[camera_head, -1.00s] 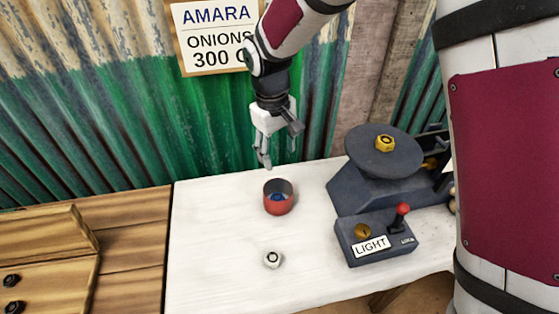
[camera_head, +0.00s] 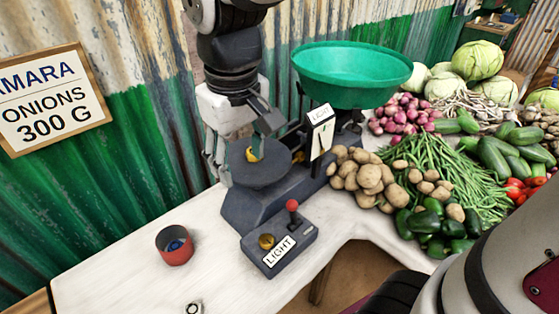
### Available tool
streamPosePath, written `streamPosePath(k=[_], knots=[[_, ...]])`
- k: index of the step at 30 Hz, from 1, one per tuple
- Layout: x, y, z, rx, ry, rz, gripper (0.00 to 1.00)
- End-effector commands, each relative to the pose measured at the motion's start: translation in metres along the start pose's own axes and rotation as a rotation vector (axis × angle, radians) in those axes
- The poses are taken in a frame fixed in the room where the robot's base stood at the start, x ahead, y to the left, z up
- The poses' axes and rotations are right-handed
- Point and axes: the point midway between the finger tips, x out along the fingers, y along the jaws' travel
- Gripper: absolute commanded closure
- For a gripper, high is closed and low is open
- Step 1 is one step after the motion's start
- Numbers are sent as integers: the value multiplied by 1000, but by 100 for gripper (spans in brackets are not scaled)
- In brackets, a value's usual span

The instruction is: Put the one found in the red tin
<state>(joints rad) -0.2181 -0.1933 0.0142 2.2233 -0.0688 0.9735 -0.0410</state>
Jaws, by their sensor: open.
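The red tin (camera_head: 174,247) stands upright on the white counter, with a blue item (camera_head: 176,245) inside it. A brass nut (camera_head: 254,154) lies on the dark round plate (camera_head: 262,172) of the balance. A silver nut (camera_head: 194,308) is on the counter, cut by the bottom edge of the view. Another brass piece (camera_head: 266,241) sits on the dark box with the "LIGHT" label (camera_head: 279,250). My gripper (camera_head: 240,150) is open, pointing down by the left and back of the plate. It appears empty; I cannot tell its exact gap to the nut.
The balance's green pan (camera_head: 350,70) and its small upright dial (camera_head: 320,130) stand close to the right of my gripper. A red-knobbed lever (camera_head: 293,212) rises from the dark box. Potatoes (camera_head: 366,176) and other vegetables crowd the right. Counter around the tin is clear.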

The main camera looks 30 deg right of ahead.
Motion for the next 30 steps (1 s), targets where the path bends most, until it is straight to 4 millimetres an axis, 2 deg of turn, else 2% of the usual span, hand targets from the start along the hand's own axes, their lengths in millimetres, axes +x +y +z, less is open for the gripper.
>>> streamPosePath(k=[1,6,9,12,15,18,27,30], knots=[[-10,7,21,41,16,1,47],[-25,19,87,167,54,-4,47],[-27,19,120,227,73,-9,47],[-26,18,144,274,88,-13,47],[-23,16,158,303,97,-15,47],[-22,15,165,317,102,-17,47],[-22,15,166,319,102,-17,47],[-33,15,166,318,114,-14,47]])
